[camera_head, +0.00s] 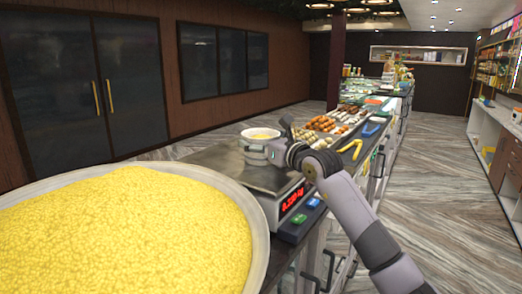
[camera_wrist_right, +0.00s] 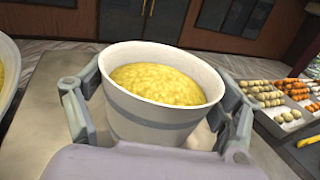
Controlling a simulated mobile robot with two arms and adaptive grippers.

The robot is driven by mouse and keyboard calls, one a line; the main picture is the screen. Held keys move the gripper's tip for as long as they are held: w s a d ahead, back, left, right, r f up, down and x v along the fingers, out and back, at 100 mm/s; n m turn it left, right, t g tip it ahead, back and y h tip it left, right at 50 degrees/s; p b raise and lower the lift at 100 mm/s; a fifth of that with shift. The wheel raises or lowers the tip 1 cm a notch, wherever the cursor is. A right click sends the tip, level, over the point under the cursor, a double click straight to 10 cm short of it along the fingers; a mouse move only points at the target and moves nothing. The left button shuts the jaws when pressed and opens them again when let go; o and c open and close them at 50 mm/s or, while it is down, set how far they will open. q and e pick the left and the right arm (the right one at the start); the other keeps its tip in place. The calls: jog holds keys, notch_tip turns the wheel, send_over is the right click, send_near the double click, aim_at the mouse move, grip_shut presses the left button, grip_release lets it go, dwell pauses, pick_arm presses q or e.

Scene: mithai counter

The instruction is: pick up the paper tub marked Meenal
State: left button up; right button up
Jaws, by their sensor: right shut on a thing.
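A white paper tub (camera_head: 259,133) with a grey band, filled with yellow grains, is at the far part of the weighing scale's steel plate (camera_head: 232,168) in the head view. In the right wrist view the tub (camera_wrist_right: 152,122) stands upright between the fingers. My right gripper (camera_wrist_right: 160,100) is shut on it, one finger on each side; in the head view the gripper (camera_head: 268,148) reaches it from the right. I cannot tell whether the tub touches the plate. No name is readable on it. My left gripper is not in view.
A wide pan (camera_head: 252,208) heaped with yellow grains fills the near left. The scale's red display (camera_head: 292,199) is lit. Green and blue blocks (camera_head: 298,219) lie near the counter edge. Trays of sweets (camera_head: 325,124) and yellow tongs (camera_head: 351,148) are beyond. The aisle at right is clear.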

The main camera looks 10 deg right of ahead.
jog(key=shift+r, duration=0.1)
jog(key=c, duration=0.5)
